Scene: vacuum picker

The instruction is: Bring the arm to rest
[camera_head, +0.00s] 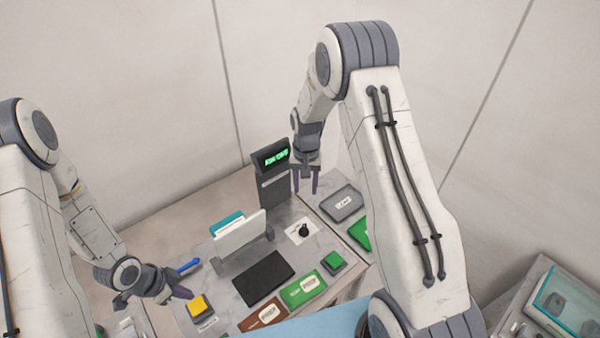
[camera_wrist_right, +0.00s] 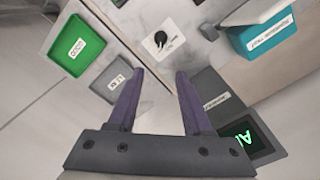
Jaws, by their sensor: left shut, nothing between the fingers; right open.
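My right gripper (camera_head: 305,184) is raised over the back of the table, in front of the dark display post (camera_head: 273,172). It hangs with its fingers pointing down. In the right wrist view its two purple fingers (camera_wrist_right: 160,85) are apart with nothing between them. My left gripper (camera_head: 180,292) is low at the left front, close to the yellow button (camera_head: 200,306). It is shut and empty; whether it touches the button I cannot tell.
A black knob on a white card (camera_head: 302,231), a white upright panel (camera_head: 240,238), a black pad (camera_head: 263,278) and a green button (camera_head: 333,262) stand on the table. A grey tray (camera_head: 342,203) and green tray (camera_wrist_right: 76,48) lie at the right. Open air surrounds the right gripper.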

